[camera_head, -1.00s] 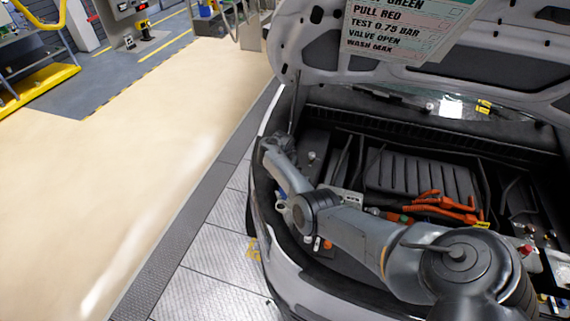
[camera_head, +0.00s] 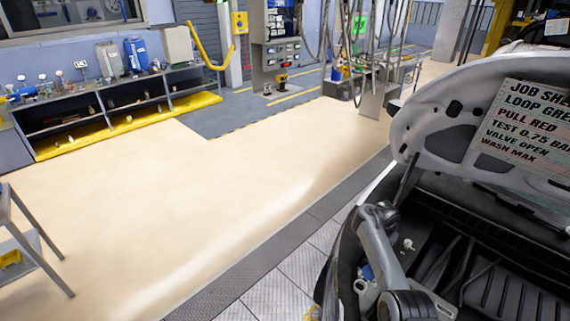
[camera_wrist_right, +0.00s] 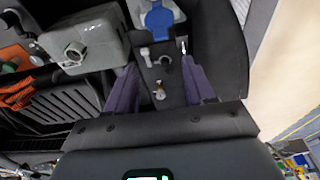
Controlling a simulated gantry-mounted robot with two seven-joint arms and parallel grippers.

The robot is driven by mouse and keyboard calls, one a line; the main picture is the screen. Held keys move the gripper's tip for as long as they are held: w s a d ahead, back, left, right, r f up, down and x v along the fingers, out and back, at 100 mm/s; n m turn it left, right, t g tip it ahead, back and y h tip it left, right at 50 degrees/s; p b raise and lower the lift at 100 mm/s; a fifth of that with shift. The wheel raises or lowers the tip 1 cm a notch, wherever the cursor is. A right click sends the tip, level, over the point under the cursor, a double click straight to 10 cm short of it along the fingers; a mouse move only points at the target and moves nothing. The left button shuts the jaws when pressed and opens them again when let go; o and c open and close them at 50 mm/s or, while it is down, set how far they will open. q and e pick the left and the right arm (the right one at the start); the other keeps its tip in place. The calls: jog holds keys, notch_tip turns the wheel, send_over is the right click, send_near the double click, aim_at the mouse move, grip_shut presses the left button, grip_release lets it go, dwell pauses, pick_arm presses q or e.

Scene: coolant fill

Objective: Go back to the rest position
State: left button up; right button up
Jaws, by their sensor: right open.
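My right gripper (camera_wrist_right: 158,66) is open in the right wrist view, its two dark purple fingers apart with nothing clamped between them. Beyond and between the fingers are small fittings (camera_wrist_right: 160,92) in the engine bay; I cannot tell how far off they are. A blue cap (camera_wrist_right: 158,18) on a pale neck lies past the fingertips. My right arm (camera_head: 380,245) reaches into the left side of the open engine bay in the head view, with its gripper hidden there. My left gripper is not in view.
The raised hood (camera_head: 445,130) with a job sheet (camera_head: 530,120) overhangs the bay. A grey box (camera_wrist_right: 85,42) and orange parts (camera_wrist_right: 18,93) sit close to the gripper. The pale floor (camera_head: 190,215) left of the car is clear, with a shelf unit (camera_head: 100,115) behind.

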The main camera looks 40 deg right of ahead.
jog(key=s+a+f+n+g+h+p, duration=0.1)
jog(key=s+a+f+n+g+p, duration=0.2)
jog(key=s+f, duration=0.55)
jog(key=s+a+f+n+h, duration=0.1)
jog(key=s+a+f+n, duration=0.3)
jog(key=s, duration=0.8)
jog(key=s+a+r+n+t+y+p, duration=0.1)
jog(key=a+r+n, duration=0.15)
jog(key=a, duration=0.75)
jog(key=s+a+r+n+t+y+p, duration=0.15)
jog(key=a+n, duration=0.25)
jog(key=a, duration=0.7)
jog(key=w+a+r+n+t+y, duration=0.1)
jog(key=w+a+r+n+t, duration=0.1)
jog(key=a+r, duration=1.3)
notch_tip(320, 180, up, 2)
jog(key=shift+r+n+t+y, duration=0.1)
jog(key=shift+n+t+y, duration=0.25)
jog(key=shift+n+t, duration=0.7)
